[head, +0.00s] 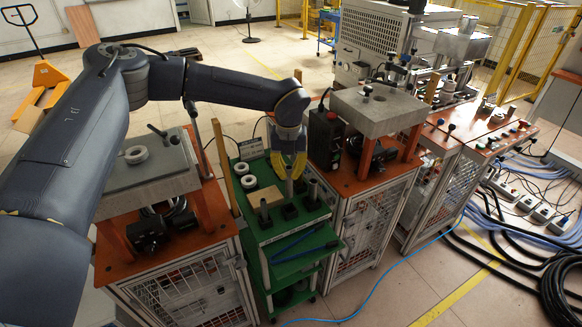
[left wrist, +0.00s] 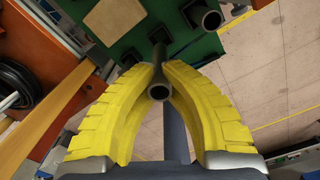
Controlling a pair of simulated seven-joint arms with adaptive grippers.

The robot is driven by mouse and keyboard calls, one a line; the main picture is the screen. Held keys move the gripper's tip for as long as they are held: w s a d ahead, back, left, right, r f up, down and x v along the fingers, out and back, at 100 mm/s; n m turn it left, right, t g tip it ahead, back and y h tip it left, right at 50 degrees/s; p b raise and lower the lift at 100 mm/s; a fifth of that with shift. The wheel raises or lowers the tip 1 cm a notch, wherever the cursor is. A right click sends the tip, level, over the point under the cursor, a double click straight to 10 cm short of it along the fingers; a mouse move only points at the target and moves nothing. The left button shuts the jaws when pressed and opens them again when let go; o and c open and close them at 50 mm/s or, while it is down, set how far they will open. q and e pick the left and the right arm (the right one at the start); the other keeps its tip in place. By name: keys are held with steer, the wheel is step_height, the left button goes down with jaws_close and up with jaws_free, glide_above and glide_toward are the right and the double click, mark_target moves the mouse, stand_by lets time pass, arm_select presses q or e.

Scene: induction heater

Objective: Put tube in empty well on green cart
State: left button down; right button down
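The green cart (head: 285,250) stands between two orange-topped stations. My left gripper (head: 290,176) has yellow fingers and points down over the cart top. It is shut on a grey tube (head: 290,187), whose hollow end (left wrist: 160,92) shows between the fingers (left wrist: 158,72) in the left wrist view. An empty black well (head: 290,211) lies just in front of and below the held tube; a dark square well also shows in the left wrist view (left wrist: 130,58). Two other tubes, one at left (head: 264,209) and one at right (head: 312,189), stand upright in black wells. My right gripper is not in view.
A tan block (head: 265,197) and white rings (head: 247,182) lie on the cart top. Blue tools (head: 300,240) lie on the cart's front part. A wooden post (head: 229,176) rises at its left. A black control box (head: 324,138) stands close right of my gripper.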

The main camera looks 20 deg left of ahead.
mark_target(289, 196)
arm_select(q)
steer(key=shift+f, duration=2.7)
steer(key=shift+f, duration=0.95)
steer(key=shift+s+f, duration=0.1)
steer(key=shift+f, duration=0.1)
steer(key=shift+s+f, duration=0.25)
steer(key=shift+f, duration=0.75)
steer(key=shift+w+a+f, duration=0.1)
steer(key=shift+w, duration=0.15)
steer(key=c, duration=1.5)
jaws_free()
steer(key=shift+r, duration=0.2)
steer(key=shift+o, duration=0.2)
